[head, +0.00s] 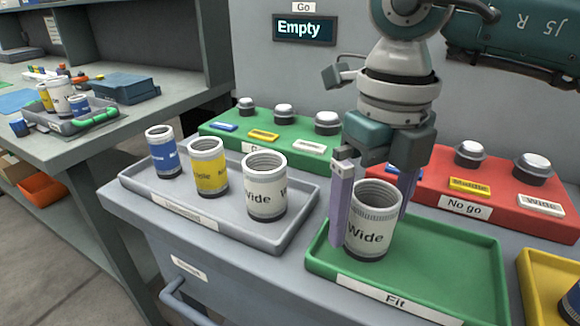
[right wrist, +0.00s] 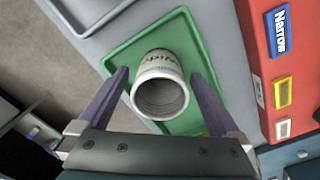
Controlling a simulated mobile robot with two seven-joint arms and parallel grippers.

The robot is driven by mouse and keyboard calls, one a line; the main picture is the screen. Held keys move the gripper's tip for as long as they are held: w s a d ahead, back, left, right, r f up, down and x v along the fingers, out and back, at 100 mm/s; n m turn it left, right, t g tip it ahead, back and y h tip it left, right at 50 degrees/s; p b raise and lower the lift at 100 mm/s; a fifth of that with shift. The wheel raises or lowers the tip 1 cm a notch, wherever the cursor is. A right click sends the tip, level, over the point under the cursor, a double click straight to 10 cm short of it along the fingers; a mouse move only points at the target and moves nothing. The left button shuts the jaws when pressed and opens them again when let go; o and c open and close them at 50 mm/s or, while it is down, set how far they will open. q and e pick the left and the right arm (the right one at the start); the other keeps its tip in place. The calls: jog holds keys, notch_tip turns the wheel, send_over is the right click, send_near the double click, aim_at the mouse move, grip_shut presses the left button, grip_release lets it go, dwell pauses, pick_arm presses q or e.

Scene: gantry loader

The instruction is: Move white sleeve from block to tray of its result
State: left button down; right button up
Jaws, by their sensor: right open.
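A white sleeve (head: 371,222) marked "Wide" stands upright in the green tray (head: 462,262) labelled "Fit", near its left side. My right gripper (head: 372,215) is open, with its purple fingers on either side of this sleeve. In the right wrist view the sleeve (right wrist: 160,88) sits between the two fingers, and gaps show beside it. A second white sleeve (head: 266,190) marked "Wide" stands in the grey tray (head: 170,208) with a yellow sleeve (head: 209,168) and a blue sleeve (head: 162,153). My left gripper is not in view.
A green block (head: 215,132) with several grey-white plugs stands behind the trays. A red "No go" block (head: 425,190) stands behind the green tray. A yellow tray (head: 530,282) is at the right edge. A display (head: 304,29) reads "Empty". The green tray's right half is clear.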

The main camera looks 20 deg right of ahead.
notch_tip(320, 180, up, 11)
dwell(0.3)
